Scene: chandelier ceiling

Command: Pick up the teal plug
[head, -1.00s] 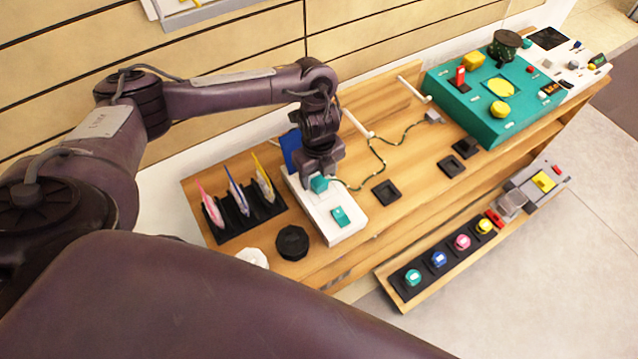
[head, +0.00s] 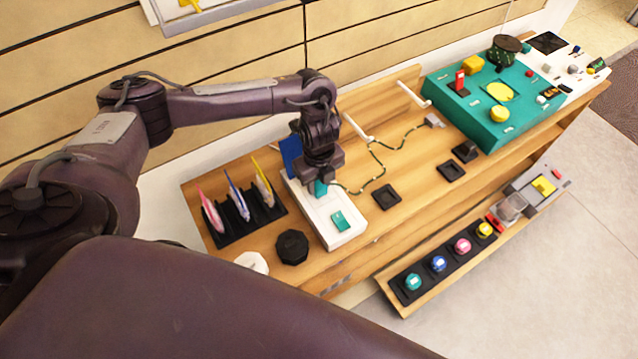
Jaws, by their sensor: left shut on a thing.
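The teal plug (head: 321,188) is at the upper part of the white power block (head: 316,213), with a dark cord trailing from it to the right. My left gripper (head: 320,181) points down over the plug and is shut on it. The gripper hides most of the plug, and I cannot tell whether the plug is seated in the block or clear of it. A teal switch (head: 341,221) is on the block's near end. My right gripper is not in view.
A black rack (head: 243,215) with several upright cards stands left of the block. A black knob (head: 292,246) is in front. A teal console (head: 495,100) is at the far right. Black square sockets (head: 386,196) lie on the wooden table. A lower shelf holds several coloured buttons (head: 438,263).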

